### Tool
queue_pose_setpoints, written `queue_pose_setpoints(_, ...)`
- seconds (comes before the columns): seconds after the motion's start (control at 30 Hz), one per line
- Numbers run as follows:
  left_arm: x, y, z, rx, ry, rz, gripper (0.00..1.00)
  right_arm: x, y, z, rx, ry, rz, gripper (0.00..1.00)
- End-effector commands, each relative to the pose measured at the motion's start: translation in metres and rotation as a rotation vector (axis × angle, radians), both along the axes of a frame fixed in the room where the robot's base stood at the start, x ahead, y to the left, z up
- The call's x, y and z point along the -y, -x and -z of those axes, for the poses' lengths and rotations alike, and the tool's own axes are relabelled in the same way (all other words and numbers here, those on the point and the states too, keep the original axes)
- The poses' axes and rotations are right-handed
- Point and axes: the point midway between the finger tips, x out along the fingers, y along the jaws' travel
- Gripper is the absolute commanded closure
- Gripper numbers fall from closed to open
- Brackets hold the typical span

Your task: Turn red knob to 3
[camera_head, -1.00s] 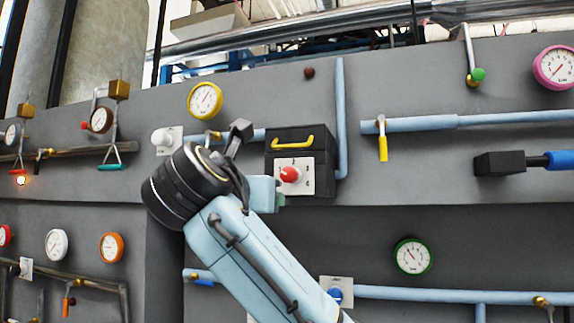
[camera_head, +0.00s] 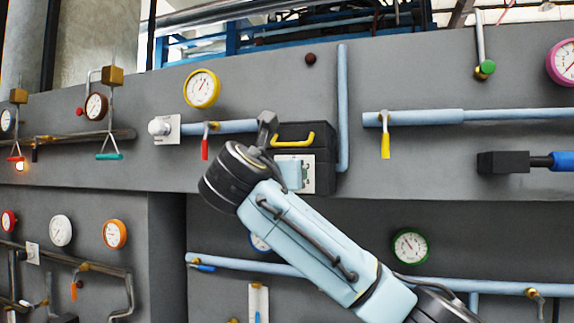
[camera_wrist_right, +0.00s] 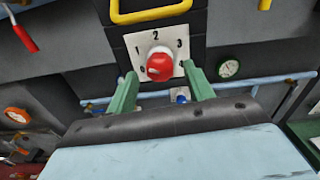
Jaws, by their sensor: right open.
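The red knob (camera_wrist_right: 160,65) sits on a white dial plate (camera_wrist_right: 178,44) numbered around it in the right wrist view, with 1 at the left, 2 at the top and 3 at the right. I cannot tell surely which number it points at. My right gripper (camera_wrist_right: 160,77) is open, its two green fingers on the left and right below the knob, with gaps between them and it. In the head view my right arm and wrist hide the knob; only the right part of the dial plate (camera_head: 308,175) shows. My left gripper is not in view.
The dial is on a black box (camera_head: 318,134) with a yellow handle (camera_head: 295,140). A red valve lever (camera_head: 205,148) hangs from a pipe left of it. A vertical blue pipe (camera_head: 343,105) runs just right of the box. Gauges and pipes line the grey wall.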

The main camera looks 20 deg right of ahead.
Motion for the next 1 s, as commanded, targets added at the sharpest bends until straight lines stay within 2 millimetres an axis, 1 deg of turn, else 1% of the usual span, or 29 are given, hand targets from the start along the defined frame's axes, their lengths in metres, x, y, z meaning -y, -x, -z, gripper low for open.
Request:
queue_pose_setpoints(0.03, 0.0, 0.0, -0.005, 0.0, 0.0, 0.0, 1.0, 0.004, -0.006, -0.002, -0.001, 0.0, 0.002, 0.48)
queue_pose_setpoints(0.2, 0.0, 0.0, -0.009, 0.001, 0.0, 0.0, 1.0, 0.011, -0.016, -0.001, 0.001, -0.001, 0.0, 0.48)
queue_pose_setpoints(0.5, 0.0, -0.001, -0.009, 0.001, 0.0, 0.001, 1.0, 0.012, -0.019, 0.0, 0.001, -0.001, 0.0, 0.48)
queue_pose_setpoints(0.57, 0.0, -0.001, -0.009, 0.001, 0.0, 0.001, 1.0, 0.012, -0.018, 0.0, 0.001, -0.001, 0.0, 0.54)
queue_pose_setpoints(0.83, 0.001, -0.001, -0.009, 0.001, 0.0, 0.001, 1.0, 0.012, -0.018, 0.0, 0.001, 0.0, 0.0, 0.9)
queue_pose_setpoints(0.87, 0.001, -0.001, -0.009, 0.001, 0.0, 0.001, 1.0, 0.012, -0.018, 0.0, 0.001, 0.0, 0.0, 0.93)
queue_pose_setpoints(1.0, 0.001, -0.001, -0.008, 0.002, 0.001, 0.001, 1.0, 0.012, -0.018, 0.0, 0.004, -0.004, 0.0, 0.92)
